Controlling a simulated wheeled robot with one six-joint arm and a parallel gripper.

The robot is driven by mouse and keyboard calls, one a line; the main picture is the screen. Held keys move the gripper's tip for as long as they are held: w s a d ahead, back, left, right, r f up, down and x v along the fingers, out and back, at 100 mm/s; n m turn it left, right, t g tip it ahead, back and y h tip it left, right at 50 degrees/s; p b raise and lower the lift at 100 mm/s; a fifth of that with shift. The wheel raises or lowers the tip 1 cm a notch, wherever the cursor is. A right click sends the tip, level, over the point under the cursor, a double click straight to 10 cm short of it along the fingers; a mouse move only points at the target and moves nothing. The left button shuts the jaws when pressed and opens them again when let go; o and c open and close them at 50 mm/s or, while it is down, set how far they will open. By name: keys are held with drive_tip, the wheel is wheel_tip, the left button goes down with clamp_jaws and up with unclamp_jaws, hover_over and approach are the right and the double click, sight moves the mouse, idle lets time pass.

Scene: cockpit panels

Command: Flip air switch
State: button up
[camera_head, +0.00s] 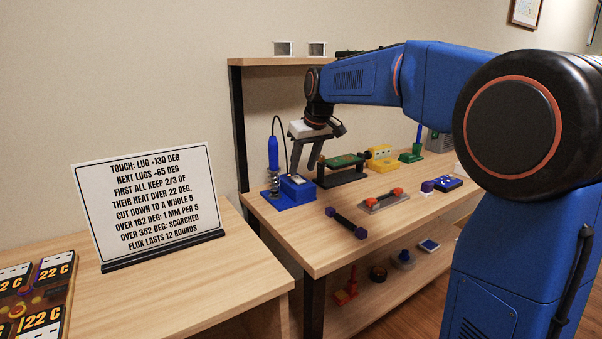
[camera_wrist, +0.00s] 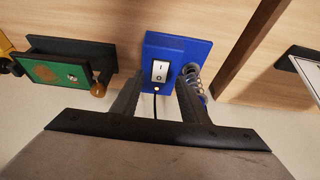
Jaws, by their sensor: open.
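A white rocker switch (camera_wrist: 160,71) with dark marks sits on a blue base (camera_wrist: 178,47) in the wrist view. The blue base also shows on the bench in the head view (camera_head: 280,201), with the switch partly hidden by my gripper. A small bright spot shows just below the switch in the wrist view. My gripper (camera_wrist: 158,88) is open and empty, its fingers on either side of the switch's lower end. In the head view my gripper (camera_head: 303,171) points down just above the blue base. I cannot tell whether a finger touches it.
A blue-handled iron (camera_head: 272,153) stands in a coil holder (camera_wrist: 196,82) beside the switch. A green board on a black stand (camera_head: 341,165) is close on the other side. A dark bar (camera_head: 346,223) lies in front. A text sign (camera_head: 150,200) stands on the left table.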

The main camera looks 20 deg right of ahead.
sight(299, 179)
drive_tip(key=shift+x, duration=1.65)
clamp_jaws()
drive_tip(key=shift+w+a+r+g+h, duration=0.1)
drive_tip(key=shift+w+g+h, duration=0.15)
drive_tip(key=shift+g, duration=0.4)
drive_tip(key=shift+w+a+r+g+h, duration=0.1)
drive_tip(key=shift+w+g+h, duration=0.15)
drive_tip(key=shift+g, duration=0.4)
unclamp_jaws()
wheel_tip(299, 179, up, 17)
drive_tip(key=s, duration=0.2)
drive_tip(key=shift+d, duration=0.4)
